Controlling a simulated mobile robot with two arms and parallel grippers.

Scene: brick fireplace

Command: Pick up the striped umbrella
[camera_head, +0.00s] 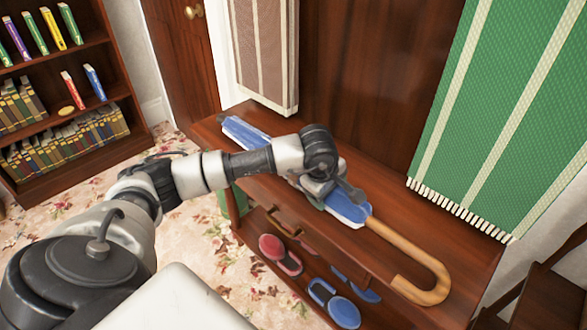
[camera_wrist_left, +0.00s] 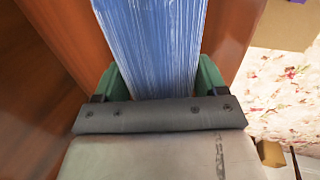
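The umbrella (camera_head: 346,208) lies on the dark wooden bench. It has a blue, finely streaked canopy with white edges and a curved light-wood handle (camera_head: 422,254) toward the front right. My left gripper (camera_head: 330,200) is over the middle of the canopy and hides part of it. In the left wrist view, the green fingers (camera_wrist_left: 160,85) stand on both sides of the blue canopy (camera_wrist_left: 150,45), close to its edges. I cannot tell whether they press on it. My right gripper is not in view.
The bench (camera_head: 470,262) has red shoes (camera_head: 280,254) and blue shoes (camera_head: 334,303) on the shelf below. A green striped cloth (camera_head: 500,120) and a brown striped cloth (camera_head: 265,50) hang behind. A bookcase (camera_head: 108,75) stands at the left. A wooden chair (camera_head: 545,290) is at the right.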

